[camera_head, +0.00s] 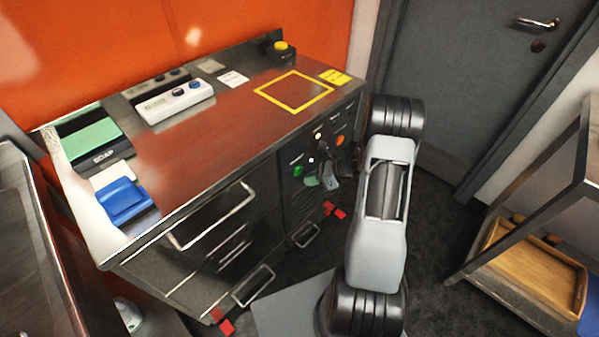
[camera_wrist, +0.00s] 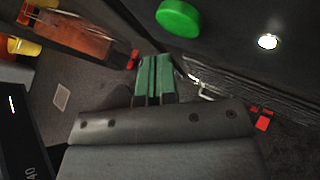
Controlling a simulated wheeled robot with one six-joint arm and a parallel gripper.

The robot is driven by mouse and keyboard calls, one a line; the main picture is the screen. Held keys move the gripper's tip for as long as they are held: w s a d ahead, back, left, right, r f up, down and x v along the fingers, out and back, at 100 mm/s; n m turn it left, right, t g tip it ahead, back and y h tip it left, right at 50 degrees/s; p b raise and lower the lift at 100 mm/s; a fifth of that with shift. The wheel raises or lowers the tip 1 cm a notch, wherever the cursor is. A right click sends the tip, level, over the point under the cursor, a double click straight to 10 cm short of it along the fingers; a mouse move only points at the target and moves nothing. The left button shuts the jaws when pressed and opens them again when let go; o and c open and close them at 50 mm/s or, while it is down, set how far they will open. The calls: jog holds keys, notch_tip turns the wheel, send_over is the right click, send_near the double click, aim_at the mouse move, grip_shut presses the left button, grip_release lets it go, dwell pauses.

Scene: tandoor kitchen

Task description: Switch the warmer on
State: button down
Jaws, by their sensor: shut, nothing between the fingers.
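A control panel on the front of the dark steel cabinet (camera_head: 245,215) carries a round green button (camera_head: 297,171), an orange button (camera_head: 340,140), a small lit white lamp (camera_head: 311,160) and a lit orange-yellow lamp. I cannot read which control is the warmer's. My gripper (camera_head: 321,182) is shut and empty in front of the panel, just below and right of the green button. In the wrist view, the green-tipped fingers of my gripper (camera_wrist: 157,62) are together. The green button (camera_wrist: 180,18) is beyond and slightly right of them, apart; the white lamp (camera_wrist: 267,41) glows farther right.
The counter bears a white box with dark knobs (camera_head: 175,101), a soap tray (camera_head: 90,140), a blue item (camera_head: 124,201), a yellow square outline (camera_head: 293,90) and a yellow button on a black box (camera_head: 281,46). A shelf with a wooden tray (camera_head: 528,262) stands right.

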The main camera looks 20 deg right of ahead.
jog(key=s, duration=0.1)
jog(key=s+d, duration=0.2)
jog(key=s, duration=0.1)
jog(key=shift+s+p, duration=0.1)
jog(key=shift+p, duration=0.25)
dwell(0.4)
jog(key=s+a+r+n+g+h+p, duration=0.25)
jog(key=s+r+n+g, duration=0.45)
jog(key=n, duration=0.4)
jog(key=s+a+r+n+t+h+p, duration=0.1)
jog(key=s+a+r+n+h+p, duration=0.1)
jog(key=r+n, duration=0.3)
jog(key=s+a+r+n+t+h+p, duration=0.2)
jog(key=a+r+n+h+p, duration=0.1)
jog(key=r, duration=1)
jog(key=s+a+r+n+t+h+p, duration=0.1)
jog(key=s+a+r+n+h+p, duration=0.1)
jog(key=r+n, duration=0.5)
jog(key=shift+s+a+r+t+h+p, duration=0.2)
jog(key=shift+a+r+t+h+p, duration=0.2)
jog(key=shift+a+r+h+p, duration=0.45)
jog(key=shift+a, duration=0.15)
